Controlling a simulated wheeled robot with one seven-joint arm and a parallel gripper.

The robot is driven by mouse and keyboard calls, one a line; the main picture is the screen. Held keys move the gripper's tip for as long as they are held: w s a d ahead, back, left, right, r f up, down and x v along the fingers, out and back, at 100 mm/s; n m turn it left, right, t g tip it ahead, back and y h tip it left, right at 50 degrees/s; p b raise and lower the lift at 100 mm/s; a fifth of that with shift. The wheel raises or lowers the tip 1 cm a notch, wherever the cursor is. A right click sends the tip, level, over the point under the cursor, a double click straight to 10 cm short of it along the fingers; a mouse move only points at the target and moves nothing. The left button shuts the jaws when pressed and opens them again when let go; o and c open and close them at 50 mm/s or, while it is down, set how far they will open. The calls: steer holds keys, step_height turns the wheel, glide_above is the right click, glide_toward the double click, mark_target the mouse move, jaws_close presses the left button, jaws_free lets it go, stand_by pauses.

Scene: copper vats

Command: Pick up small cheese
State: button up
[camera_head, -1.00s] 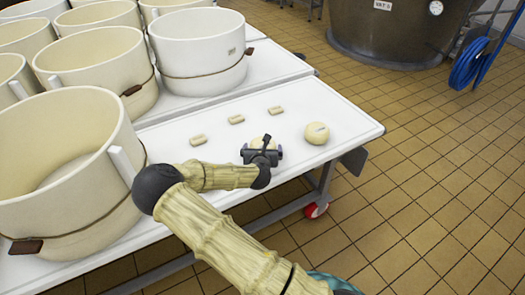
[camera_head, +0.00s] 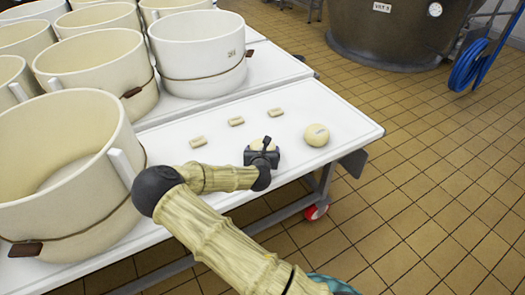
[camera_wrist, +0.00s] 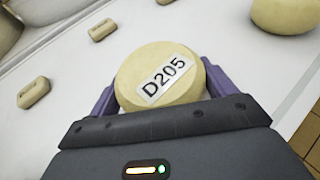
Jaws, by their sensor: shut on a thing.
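A small round cheese (camera_wrist: 160,72) with a white label reading D205 sits between the purple fingers of my gripper (camera_wrist: 160,95) in the wrist view. The fingers are shut on its two sides. In the head view the same cheese (camera_head: 262,142) is mostly hidden behind my gripper (camera_head: 262,154), low over the white table (camera_head: 210,170). I cannot tell whether it touches the table. A second round cheese (camera_head: 317,135) stands to the right, apart from my gripper; it also shows at the top right of the wrist view (camera_wrist: 288,12).
Several small pale pieces, one of them here (camera_head: 236,121), lie on the table behind and left of my gripper. Large cream tubs (camera_head: 65,170) crowd the left and back. The table's right end is mostly clear. A big metal vat (camera_head: 390,35) stands on the tiled floor behind.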

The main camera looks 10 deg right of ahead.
mark_target(262, 145)
step_height(262, 145, up, 10)
steer(key=p, duration=0.3)
steer(key=shift+d, duration=0.1)
stand_by(0.5)
